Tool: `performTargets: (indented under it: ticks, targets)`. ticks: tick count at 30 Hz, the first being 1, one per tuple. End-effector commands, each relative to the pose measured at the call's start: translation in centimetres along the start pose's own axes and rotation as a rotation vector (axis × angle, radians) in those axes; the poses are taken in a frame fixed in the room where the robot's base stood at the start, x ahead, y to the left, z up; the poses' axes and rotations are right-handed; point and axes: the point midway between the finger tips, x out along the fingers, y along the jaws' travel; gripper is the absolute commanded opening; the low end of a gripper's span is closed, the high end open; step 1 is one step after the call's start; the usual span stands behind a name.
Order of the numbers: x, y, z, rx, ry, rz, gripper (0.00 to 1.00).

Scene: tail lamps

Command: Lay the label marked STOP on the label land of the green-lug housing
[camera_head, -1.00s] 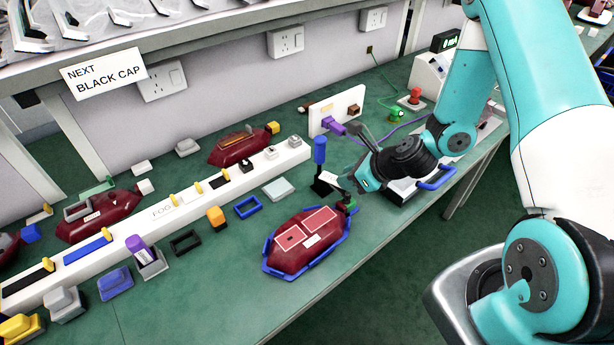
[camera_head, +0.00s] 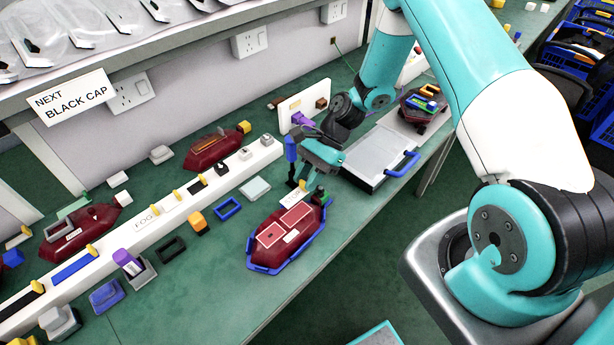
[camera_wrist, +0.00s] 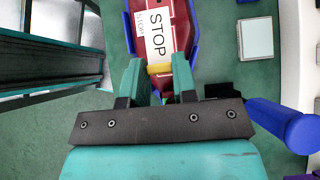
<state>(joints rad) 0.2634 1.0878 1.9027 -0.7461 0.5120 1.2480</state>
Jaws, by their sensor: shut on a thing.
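The white label marked STOP (camera_wrist: 161,37) has a yellow tab (camera_wrist: 159,69), and my gripper (camera_wrist: 158,82) is shut on this tab. In the head view the label (camera_head: 290,198) shows beneath my gripper (camera_head: 306,181), at the far end of the red housing. The dark red housing (camera_head: 310,225) has a green lug (camera_head: 319,196) and sits in a blue tray (camera_head: 257,268). In the wrist view the label overlaps the housing (camera_wrist: 182,18) and hides part of it. Faint STOP lettering shows beside it. I cannot tell whether the label touches the housing.
A blue-handled upright tool (camera_head: 291,148) stands close to my gripper; its blue handle (camera_wrist: 285,124) is at the wrist view's right. A grey case (camera_head: 369,155) lies behind. A white rack (camera_head: 145,235) with yellow-tabbed pieces runs at left. Bench in front of the housing is clear.

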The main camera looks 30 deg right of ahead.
Motion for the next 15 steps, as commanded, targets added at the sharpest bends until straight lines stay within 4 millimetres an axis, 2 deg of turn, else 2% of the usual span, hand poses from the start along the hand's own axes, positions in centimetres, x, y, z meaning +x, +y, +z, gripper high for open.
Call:
performTargets:
  ticks: [4, 15]
  targets:
    - [-0.3, 0.0, -0.1, 0.001, -0.001, 0.0, 0.01]
    - [2.6, 0.0, -2.9, 0.003, -0.001, -0.001, 0.01]
